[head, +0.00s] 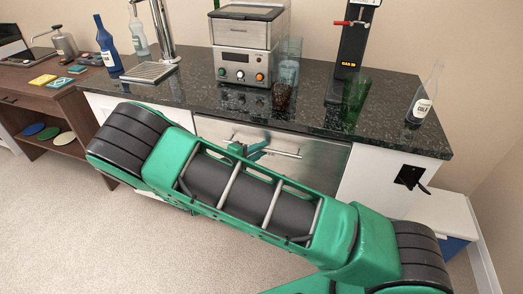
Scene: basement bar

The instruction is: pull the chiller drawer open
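The chiller drawer has a brushed steel front (318,162) under the dark stone counter, with a horizontal bar handle (286,154) across it. The front looks about flush with the white panels beside it, so the drawer appears shut. My green arm crosses the view and hides the lower part of the drawer front. Part of my gripper (254,151) shows beyond the arm, at the left-middle part of the handle. It is small and partly hidden, so I cannot tell whether its fingers are around the bar or only beside it.
The counter (205,96) holds a steel appliance (242,52), glasses (355,98), a tall black dispenser (352,45) and a clear bottle (424,95) near the right edge. A brown side table (38,98) stands left. Carpet (130,240) is open in front.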

